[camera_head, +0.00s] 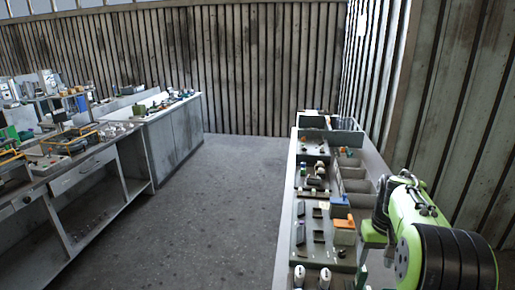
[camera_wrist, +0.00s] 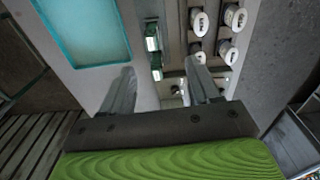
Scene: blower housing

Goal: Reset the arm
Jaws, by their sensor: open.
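My arm, green and black, shows at the lower right of the head view, over the right side of the long bench (camera_head: 283,225). Its fingertips cannot be made out there. In the wrist view my gripper (camera_wrist: 165,92) has its two grey fingers apart, with nothing between them. The fingers point over a light panel with several round white-topped parts (camera_wrist: 235,16) to the right and small green-and-white parts (camera_wrist: 152,42) near the middle. Nothing is held.
The bench carries small parts, an orange-topped box (camera_head: 344,224), a blue-topped box (camera_head: 339,203) and grey bins (camera_head: 352,172). A workbench with clutter (camera_head: 85,172) stands left. The grey floor (camera_head: 220,200) between is clear. A ribbed wall (camera_head: 460,110) rises close on the right.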

